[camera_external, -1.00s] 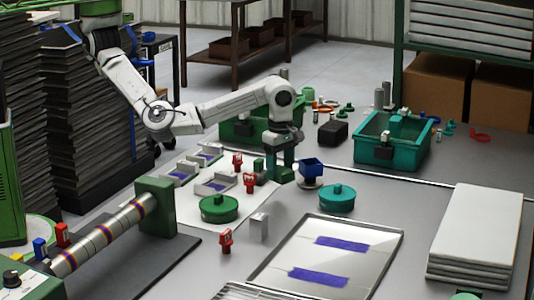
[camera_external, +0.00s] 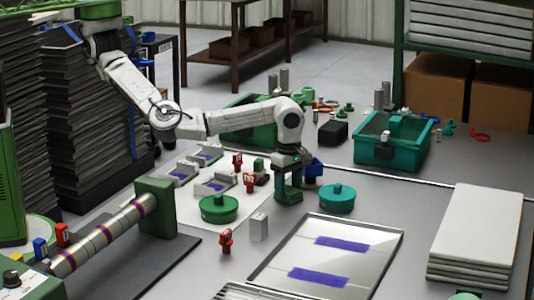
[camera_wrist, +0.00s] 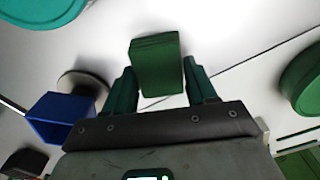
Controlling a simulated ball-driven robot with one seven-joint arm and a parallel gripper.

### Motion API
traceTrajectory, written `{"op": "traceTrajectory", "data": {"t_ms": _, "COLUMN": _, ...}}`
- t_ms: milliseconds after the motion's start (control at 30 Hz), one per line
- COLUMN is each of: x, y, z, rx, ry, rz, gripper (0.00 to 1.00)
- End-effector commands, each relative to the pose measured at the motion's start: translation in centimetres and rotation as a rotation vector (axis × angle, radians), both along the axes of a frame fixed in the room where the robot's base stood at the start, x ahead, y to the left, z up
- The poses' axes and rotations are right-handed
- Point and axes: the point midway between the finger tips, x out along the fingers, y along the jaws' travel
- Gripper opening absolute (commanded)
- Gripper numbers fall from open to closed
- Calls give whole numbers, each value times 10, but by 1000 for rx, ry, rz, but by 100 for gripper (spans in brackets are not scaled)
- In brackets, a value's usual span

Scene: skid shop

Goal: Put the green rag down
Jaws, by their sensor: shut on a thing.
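The green rag (camera_wrist: 156,62) is a folded dark green block between my two fingers in the wrist view. My gripper (camera_external: 289,193) is shut on it; the fingers also show in the wrist view (camera_wrist: 159,80), one on each side of the rag. In the external view my gripper points down between a green round tin (camera_external: 219,209) and a teal round tin (camera_external: 338,199). The rag is hard to tell from the green fingers there. I cannot tell whether its lower end touches the table.
A blue square cup (camera_external: 315,169) stands right behind my gripper and shows at left in the wrist view (camera_wrist: 60,118). Red clamps (camera_external: 249,182) and brackets lie left. A shiny tray (camera_external: 330,257) lies in front. Teal (camera_external: 391,152) and green bins stand behind.

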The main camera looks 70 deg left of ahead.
Motion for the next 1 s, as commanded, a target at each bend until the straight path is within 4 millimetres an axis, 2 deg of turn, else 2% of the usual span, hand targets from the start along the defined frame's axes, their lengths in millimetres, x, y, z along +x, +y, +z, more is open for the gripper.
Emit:
{"op": "traceTrajectory", "data": {"t_ms": 33, "x": 0, "y": 0, "z": -2, "rx": 0, "ry": 0, "rz": 0, "gripper": 57}}
{"op": "traceTrajectory", "data": {"t_ms": 300, "x": 0, "y": 0, "z": -1, "rx": 1, "ry": 0, "rz": 0, "gripper": 82}}
{"op": "traceTrajectory", "data": {"t_ms": 633, "x": 0, "y": 0, "z": 6, "rx": 0, "ry": 0, "rz": 1, "gripper": 82}}
{"op": "traceTrajectory", "data": {"t_ms": 767, "x": 1, "y": 0, "z": 24, "rx": -1, "ry": -1, "rz": 1, "gripper": 82}}
{"op": "traceTrajectory", "data": {"t_ms": 1000, "x": 1, "y": 0, "z": 74, "rx": -1, "ry": -1, "rz": 2, "gripper": 82}}
